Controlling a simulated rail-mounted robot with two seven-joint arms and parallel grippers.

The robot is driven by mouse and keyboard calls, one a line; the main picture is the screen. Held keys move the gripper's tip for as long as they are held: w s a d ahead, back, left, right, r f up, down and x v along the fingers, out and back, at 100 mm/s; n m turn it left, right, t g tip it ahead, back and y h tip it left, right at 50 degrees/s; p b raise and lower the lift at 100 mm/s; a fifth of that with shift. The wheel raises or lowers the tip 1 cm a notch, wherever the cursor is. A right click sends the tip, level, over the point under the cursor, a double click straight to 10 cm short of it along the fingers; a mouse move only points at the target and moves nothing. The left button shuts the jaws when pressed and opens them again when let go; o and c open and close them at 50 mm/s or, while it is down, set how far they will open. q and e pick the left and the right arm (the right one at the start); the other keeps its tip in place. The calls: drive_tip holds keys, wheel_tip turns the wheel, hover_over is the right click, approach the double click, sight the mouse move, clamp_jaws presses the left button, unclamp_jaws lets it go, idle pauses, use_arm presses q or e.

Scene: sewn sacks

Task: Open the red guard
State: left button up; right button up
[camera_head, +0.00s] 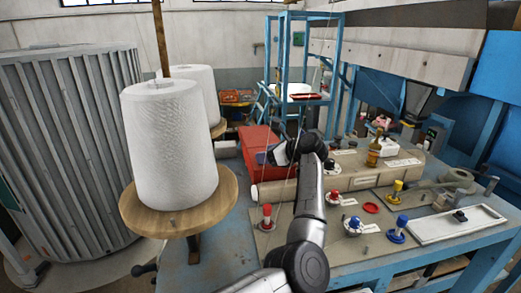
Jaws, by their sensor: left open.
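A red box-like cover, which looks like the red guard (258,140), stands at the back of the blue table, left of the middle of the view. My left arm rises from the bottom middle and bends left at its wrist. My left gripper (276,153) is at the right front side of the red guard and overlaps it in the view. It is open, and I see nothing held in it. I cannot tell whether it touches the guard. The wrist hides part of the guard's right side. My right gripper is not in view.
A large white thread cone (168,140) on a round wooden stand (140,215) rises left of my arm. Red, blue and yellow knobs, a brown bottle (375,150) and a white tray (455,225) occupy the table's right.

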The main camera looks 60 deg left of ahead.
use_arm(q)
drive_tip(key=shift+p+x, duration=0.5)
drive_tip(key=shift+x, duration=1.05)
clamp_jaws()
